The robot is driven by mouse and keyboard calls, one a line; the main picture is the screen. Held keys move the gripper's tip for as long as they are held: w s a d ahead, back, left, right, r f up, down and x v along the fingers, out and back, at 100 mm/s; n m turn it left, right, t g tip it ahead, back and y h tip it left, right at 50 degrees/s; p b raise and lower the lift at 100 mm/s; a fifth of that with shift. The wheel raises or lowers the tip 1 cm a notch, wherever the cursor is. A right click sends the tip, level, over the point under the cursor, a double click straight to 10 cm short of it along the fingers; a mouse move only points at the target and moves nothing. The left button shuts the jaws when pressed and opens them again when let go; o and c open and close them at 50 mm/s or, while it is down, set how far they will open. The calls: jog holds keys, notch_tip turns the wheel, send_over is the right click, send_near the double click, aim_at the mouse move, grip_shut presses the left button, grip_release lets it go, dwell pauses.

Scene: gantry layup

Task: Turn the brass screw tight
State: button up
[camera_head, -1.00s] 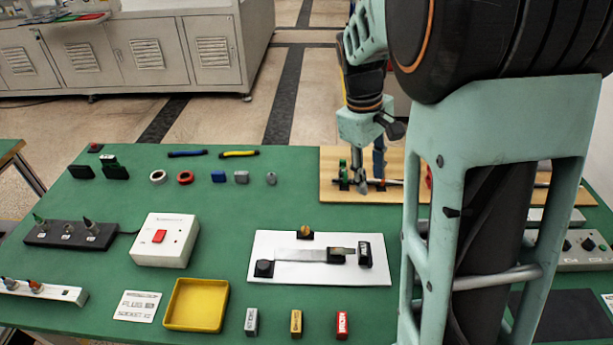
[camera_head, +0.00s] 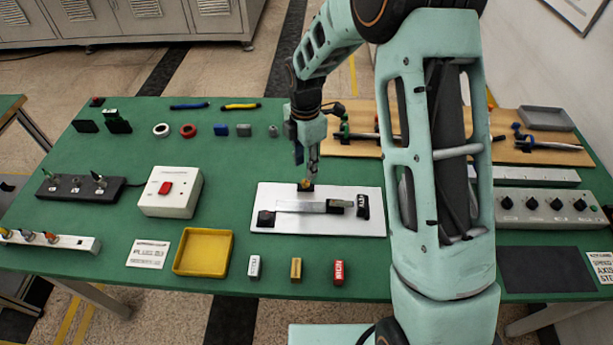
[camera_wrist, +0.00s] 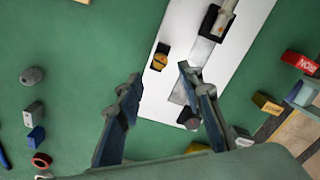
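The brass screw (camera_head: 307,184) sits in a dark mount at the back edge of the white plate (camera_head: 345,227). In the wrist view the brass screw (camera_wrist: 160,61) shows as a round golden head on its black mount. My gripper (camera_head: 308,177) points down right at the screw and partly covers it in the head view. In the wrist view my gripper (camera_wrist: 160,73) is open, with its two blue-grey fingers apart and the screw head in line with the gap just beyond the tips. I cannot tell whether a finger touches the screw.
The plate also carries a flat metal strip (camera_head: 300,206) and a black labelled block (camera_head: 362,206). A yellow tray (camera_head: 203,251), a white box with a red switch (camera_head: 170,192) and several small blocks stand around. A wooden board (camera_head: 355,145) lies behind.

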aim_at(306, 182)
notch_tip(306, 182, down, 6)
jog(key=shift+f+p, duration=0.1)
jog(key=shift+p, duration=0.2)
grip_shut()
